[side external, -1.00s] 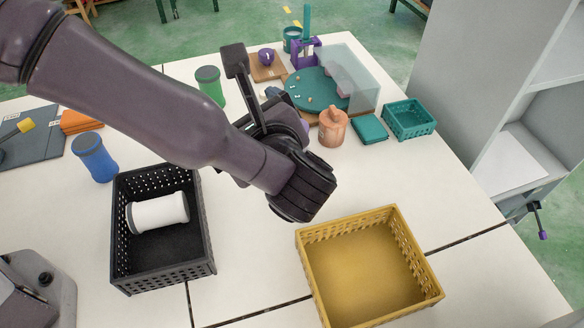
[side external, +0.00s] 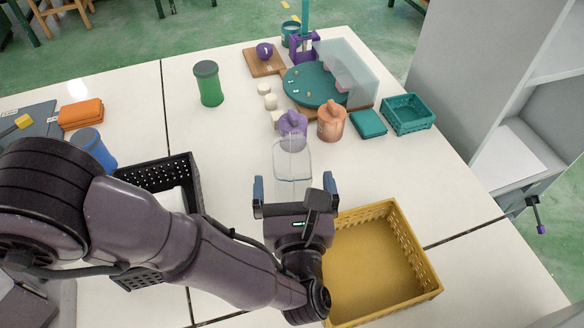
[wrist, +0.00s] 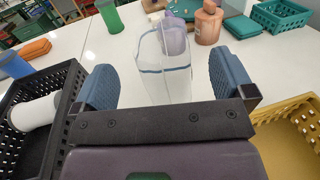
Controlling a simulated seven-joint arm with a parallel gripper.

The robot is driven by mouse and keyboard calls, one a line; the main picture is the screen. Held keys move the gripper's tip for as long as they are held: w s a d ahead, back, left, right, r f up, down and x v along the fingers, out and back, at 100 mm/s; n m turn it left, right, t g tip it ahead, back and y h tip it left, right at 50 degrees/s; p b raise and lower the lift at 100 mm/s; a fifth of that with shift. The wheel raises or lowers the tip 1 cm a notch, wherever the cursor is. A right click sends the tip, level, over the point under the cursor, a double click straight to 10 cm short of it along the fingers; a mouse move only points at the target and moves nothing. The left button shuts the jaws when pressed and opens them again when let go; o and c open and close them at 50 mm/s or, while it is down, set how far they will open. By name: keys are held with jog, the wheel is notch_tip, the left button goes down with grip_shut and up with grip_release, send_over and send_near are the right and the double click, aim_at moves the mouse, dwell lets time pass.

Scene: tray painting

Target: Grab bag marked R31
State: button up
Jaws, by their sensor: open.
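I can read no R31 mark in either view. The clear container (side external: 292,165) is upright on the table in front of the purple object. My gripper (side external: 294,187) is open with blue fingers spread, facing the clear container from the near side; nothing is visibly held.
A yellow crate (side external: 434,275) is right of my gripper. A black crate (side external: 195,170) with a white roll (wrist: 35,115) is left. Behind stand a green cylinder (side external: 209,85), teal turntable (side external: 315,83), teal box (side external: 369,124) and teal basket (side external: 408,117).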

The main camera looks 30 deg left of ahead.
aim_at(290, 136)
jog(key=shift+r+x, duration=0.2)
jog(key=shift+x, duration=2.6)
jog(key=shift+d, duration=0.1)
jog(key=c, duration=1)
